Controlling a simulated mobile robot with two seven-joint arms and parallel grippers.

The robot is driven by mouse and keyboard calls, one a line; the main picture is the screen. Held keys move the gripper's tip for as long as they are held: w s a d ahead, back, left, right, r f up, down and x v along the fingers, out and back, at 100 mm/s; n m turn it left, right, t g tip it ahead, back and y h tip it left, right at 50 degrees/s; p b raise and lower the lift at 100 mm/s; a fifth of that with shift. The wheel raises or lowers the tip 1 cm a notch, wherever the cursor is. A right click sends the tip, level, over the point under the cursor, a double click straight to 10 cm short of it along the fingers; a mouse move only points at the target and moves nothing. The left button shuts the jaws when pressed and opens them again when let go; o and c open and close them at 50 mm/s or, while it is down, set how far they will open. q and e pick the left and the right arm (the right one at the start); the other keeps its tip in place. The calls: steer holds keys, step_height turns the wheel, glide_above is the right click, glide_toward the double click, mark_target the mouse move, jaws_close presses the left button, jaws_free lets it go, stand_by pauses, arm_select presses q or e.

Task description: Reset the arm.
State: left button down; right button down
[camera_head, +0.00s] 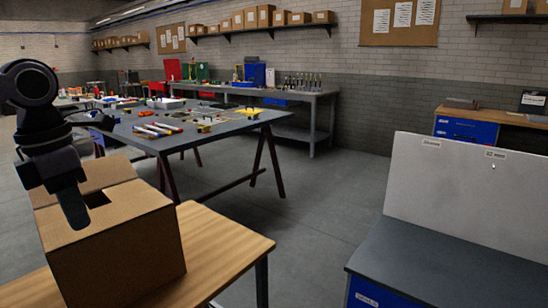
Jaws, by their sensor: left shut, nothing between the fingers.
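My left arm comes in at the left edge, dark and bent downward. My left gripper (74,208) points down, with its fingers together and nothing visible between them. It shows in front of an open cardboard box (120,252), over the box's upper left part. I cannot tell whether the fingertips touch the box. My right gripper is not in view.
The box stands on a wooden table (228,248) at the lower left. A grey worktable (222,132) with tools and small parts stands behind it. A dark bench top (440,262) with a pale upright panel (455,195) is at right. Grey floor (310,215) between them is clear.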

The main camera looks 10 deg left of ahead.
arm_select(q)
step_height(320, 180, down, 27)
steer(key=d+n+t+h, duration=0.1)
steer(key=n+t+h, duration=0.6)
steer(key=n+t, duration=1.15)
steer(key=s+d+f+n+g+y, duration=0.2)
steer(key=s+d+f+n+g, duration=0.2)
steer(key=d+f+n, duration=0.4)
steer(key=s+d+f+n+g+y, duration=0.3)
steer(key=s+d+f+n+g, duration=0.2)
steer(key=n, duration=0.8)
steer(key=s+d+f, duration=0.1)
steer(key=d+f, duration=0.2)
steer(key=shift+s+f, duration=0.35)
